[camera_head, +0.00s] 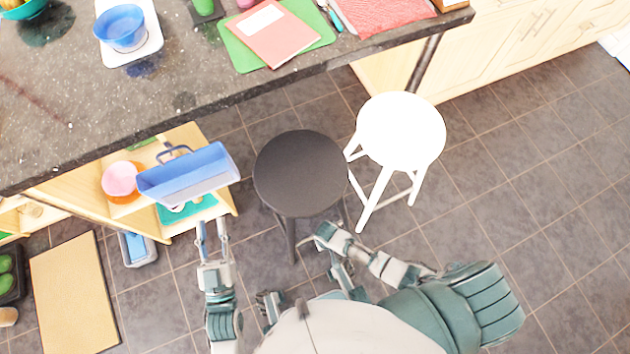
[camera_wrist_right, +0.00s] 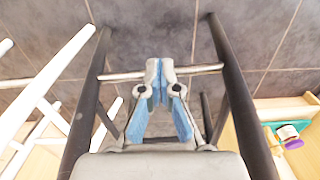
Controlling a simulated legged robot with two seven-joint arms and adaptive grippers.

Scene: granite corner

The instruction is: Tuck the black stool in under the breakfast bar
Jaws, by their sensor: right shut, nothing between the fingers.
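The black stool (camera_head: 300,172) stands upright on the tiled floor, its round seat just in front of the granite breakfast bar (camera_head: 215,75). In the right wrist view, two dark stool legs (camera_wrist_right: 234,95) rise on either side with a metal rung (camera_wrist_right: 205,70) between them. My right gripper (camera_wrist_right: 160,75) is shut and empty between those legs, its tips overlapping the rung; contact cannot be told. In the head view, my right gripper (camera_head: 325,235) is low at the stool's near side. My left gripper (camera_head: 212,228) is open and empty, left of the stool.
A white stool (camera_head: 400,132) stands close to the right. On the left, a wooden shelf unit (camera_head: 222,205) holds a blue bin (camera_head: 188,176) and an orange bowl (camera_head: 122,182). A tan mat (camera_head: 74,295) lies on the floor. Floor at the far right is clear.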

